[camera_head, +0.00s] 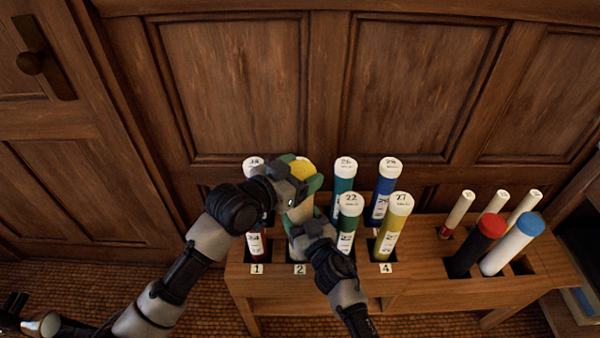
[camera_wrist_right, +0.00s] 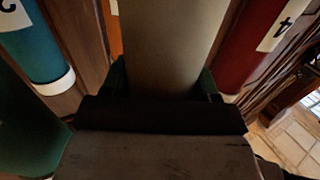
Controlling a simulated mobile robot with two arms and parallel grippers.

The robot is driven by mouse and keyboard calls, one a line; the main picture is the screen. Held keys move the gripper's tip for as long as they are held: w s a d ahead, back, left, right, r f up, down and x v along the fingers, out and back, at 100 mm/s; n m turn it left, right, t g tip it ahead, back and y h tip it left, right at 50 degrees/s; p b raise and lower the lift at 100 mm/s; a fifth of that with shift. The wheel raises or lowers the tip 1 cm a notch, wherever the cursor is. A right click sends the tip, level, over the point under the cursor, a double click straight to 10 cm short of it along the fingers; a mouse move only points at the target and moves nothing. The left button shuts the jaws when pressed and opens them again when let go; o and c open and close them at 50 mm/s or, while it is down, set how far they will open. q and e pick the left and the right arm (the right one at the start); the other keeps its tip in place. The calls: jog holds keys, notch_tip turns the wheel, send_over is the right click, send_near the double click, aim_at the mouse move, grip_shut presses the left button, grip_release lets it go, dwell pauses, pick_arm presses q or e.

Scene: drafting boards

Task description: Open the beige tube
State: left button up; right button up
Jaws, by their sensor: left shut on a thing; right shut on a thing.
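The beige tube (camera_head: 299,212) stands in the wooden rack above the label 2, partly hidden by my arms. A yellow cap (camera_head: 303,168) is at its top end; I cannot tell whether cap and tube are still joined. My left gripper (camera_head: 300,171) comes from the left and is shut on the yellow cap, its green fingertips on either side. My right gripper (camera_head: 304,224) is lower down, shut on the tube's body. In the right wrist view the tube (camera_wrist_right: 172,40) runs between the green fingertips of my right gripper (camera_wrist_right: 164,84).
The wooden rack (camera_head: 430,303) holds other tubes close by: a white-capped green one (camera_head: 346,222), a yellow one (camera_head: 392,228), a teal one and a blue one (camera_head: 384,192). Red-capped and blue-capped tubes stand farther right. A panelled wooden wall (camera_head: 230,80) is behind.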

aim_at(300, 171)
pick_arm(q)
jog(key=shift+r, duration=2)
pick_arm(e)
jog(key=o, duration=1.4)
